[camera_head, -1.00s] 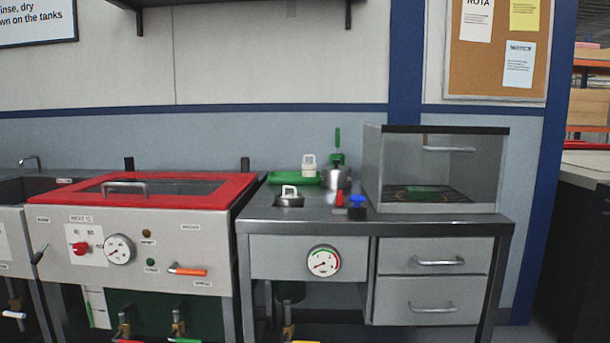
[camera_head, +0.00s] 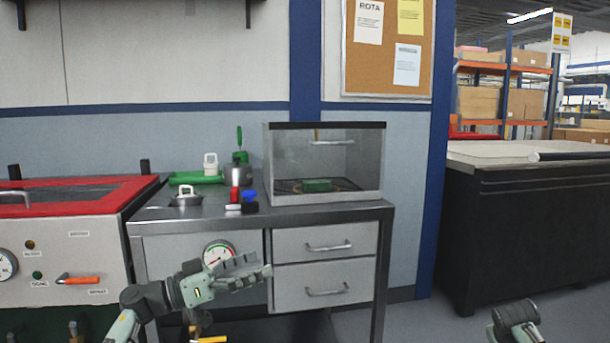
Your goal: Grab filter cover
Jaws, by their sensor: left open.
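A round metal cover with a pale loop handle (camera_head: 186,196) sits at the left part of the steel bench top; it looks like the filter cover, though no label shows. My left gripper (camera_head: 258,270) is open and empty, in front of the bench drawers, lower and to the right of the cover and well apart from it. My right gripper is out of view; only a part of my right arm shows at the bottom right.
A red-topped tank (camera_head: 70,195) adjoins on the left. A dark cabinet (camera_head: 520,230) stands right; floor between is clear.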

